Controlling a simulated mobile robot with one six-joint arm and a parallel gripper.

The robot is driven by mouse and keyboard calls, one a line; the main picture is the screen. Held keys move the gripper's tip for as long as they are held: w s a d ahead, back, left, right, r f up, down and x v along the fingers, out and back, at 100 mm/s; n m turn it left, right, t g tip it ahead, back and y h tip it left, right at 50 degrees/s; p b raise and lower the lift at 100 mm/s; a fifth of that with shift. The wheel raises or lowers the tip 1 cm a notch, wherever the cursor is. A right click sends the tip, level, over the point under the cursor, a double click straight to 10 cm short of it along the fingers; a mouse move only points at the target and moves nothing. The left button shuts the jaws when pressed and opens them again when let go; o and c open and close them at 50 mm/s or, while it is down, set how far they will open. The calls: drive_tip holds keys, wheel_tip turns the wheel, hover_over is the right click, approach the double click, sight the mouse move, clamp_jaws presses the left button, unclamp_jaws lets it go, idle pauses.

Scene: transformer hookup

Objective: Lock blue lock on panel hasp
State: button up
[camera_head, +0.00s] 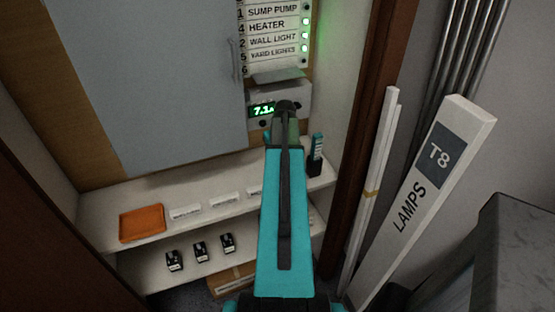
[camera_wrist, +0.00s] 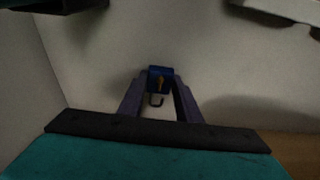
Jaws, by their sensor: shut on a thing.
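My gripper (camera_wrist: 159,84) is shut on the blue lock (camera_wrist: 158,73), seen in the wrist view. In the head view my teal arm reaches up to the panel area and hides the lock. The grey panel door (camera_head: 155,75) is at upper left, with a handle-like bar (camera_head: 235,60) at its right edge. I cannot clearly make out the hasp in either view.
A green-lit display (camera_head: 263,110) sits below the labelled switch list (camera_head: 275,30). Shelves below hold an orange tray (camera_head: 142,223), white labelled strips and small black items (camera_head: 200,251). A tall lamp box (camera_head: 425,180) and white tubes (camera_head: 372,190) stand at right.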

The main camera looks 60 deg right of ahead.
drive_tip(key=shift+c, duration=1)
drive_tip(key=shift+w+d+p+v, duration=0.15)
drive_tip(key=shift+p+v, duration=0.45)
drive_tip(key=shift+v, duration=0.4)
drive_tip(key=shift+w+d+p+v, duration=0.1)
drive_tip(key=shift+w+p+v, duration=0.1)
drive_tip(key=shift+p+v, duration=0.6)
drive_tip(key=shift+w+d+p+v, duration=0.15)
drive_tip(key=shift+p+v, duration=0.25)
drive_tip(key=shift+v, duration=0.8)
drive_tip(key=shift+a+r, duration=0.1)
drive_tip(key=shift+r, duration=0.05)
